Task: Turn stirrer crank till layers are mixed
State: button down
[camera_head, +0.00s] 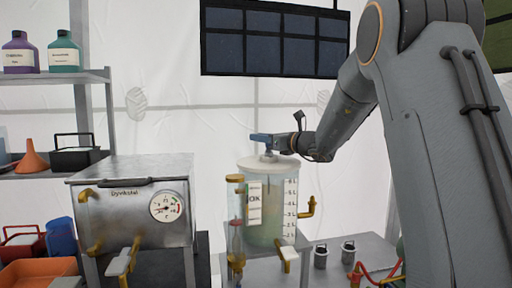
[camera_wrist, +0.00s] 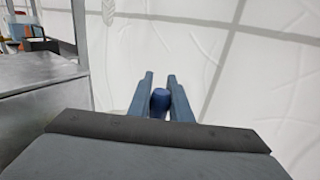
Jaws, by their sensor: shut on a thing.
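The stirrer vessel (camera_head: 290,202) is a clear cylinder with a pale lid and a graduated scale, standing upright on a metal stand. Its lower part holds a greenish, cloudy liquid; I cannot tell how evenly it is mixed. My gripper (camera_head: 262,138) is above the lid. In the wrist view my gripper (camera_wrist: 160,90) has its two blue fingers on either side of a dark blue knob (camera_wrist: 160,101), the handle of the stirrer crank, and is shut on it. The rest of the crank is mostly hidden by the fingers in the head view.
A metal box with a dial (camera_head: 135,205) stands left of the vessel. Brass taps (camera_head: 310,207) stick out from the vessel's side. Two small metal cups (camera_head: 348,252) stand on the bench at right. Shelves with bottles (camera_head: 64,53) are at far left. A dark panel (camera_head: 274,40) hangs above.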

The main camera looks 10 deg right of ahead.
jog(key=shift+d+m+t+h+b, duration=0.4)
jog(key=shift+m+h+b, duration=0.1)
jog(key=shift+h+b, duration=0.3)
jog(key=shift+r, duration=0.1)
jog(key=c, duration=1.6)
grip_release()
jog(key=shift+d, duration=0.1)
jog(key=b+v, duration=0.2)
jog(key=v, duration=0.5)
jog(key=shift+s+d, duration=0.1)
jog(key=shift+s, duration=0.3)
